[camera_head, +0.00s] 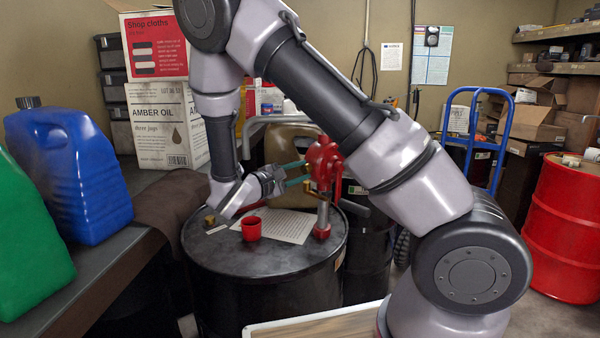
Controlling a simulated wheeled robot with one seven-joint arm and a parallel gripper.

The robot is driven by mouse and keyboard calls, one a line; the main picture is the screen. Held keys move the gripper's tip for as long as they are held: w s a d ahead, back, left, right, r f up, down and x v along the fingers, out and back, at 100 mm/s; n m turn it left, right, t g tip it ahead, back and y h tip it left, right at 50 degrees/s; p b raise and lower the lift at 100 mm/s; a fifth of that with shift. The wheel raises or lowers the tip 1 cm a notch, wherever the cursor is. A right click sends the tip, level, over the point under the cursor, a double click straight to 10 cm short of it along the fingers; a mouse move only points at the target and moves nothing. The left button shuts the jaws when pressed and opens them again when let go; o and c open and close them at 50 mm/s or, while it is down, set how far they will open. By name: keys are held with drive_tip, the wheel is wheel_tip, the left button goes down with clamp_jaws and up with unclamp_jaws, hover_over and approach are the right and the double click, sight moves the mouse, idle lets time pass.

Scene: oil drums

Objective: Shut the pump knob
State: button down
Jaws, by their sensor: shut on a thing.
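The red rotary pump (324,162) stands upright on a metal pipe at the right part of the black drum's (215,262) top. My gripper (306,171) reaches in from the left, and its two teal fingers are at the pump's left side. The fingers are shut on the pump knob, which is too small and too covered to make out clearly. A grey handle sticks out low on the pump's right side.
On the drum top are a red cup (251,229), a printed sheet (290,228) and a small brass fitting (210,219). A blue jug (75,180) and a green jug (25,250) stand at left. A blue hand truck (503,130) and red drum (565,230) are at right.

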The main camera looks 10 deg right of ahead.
drive_tip(key=shift+m, duration=1.1)
drive_tip(key=c, duration=0.5)
unclamp_jaws()
drive_tip(key=shift+c, duration=0.2)
drive_tip(key=v, duration=1.1)
drive_tip(key=shift+w+d, duration=0.1)
drive_tip(key=shift+d, duration=0.05)
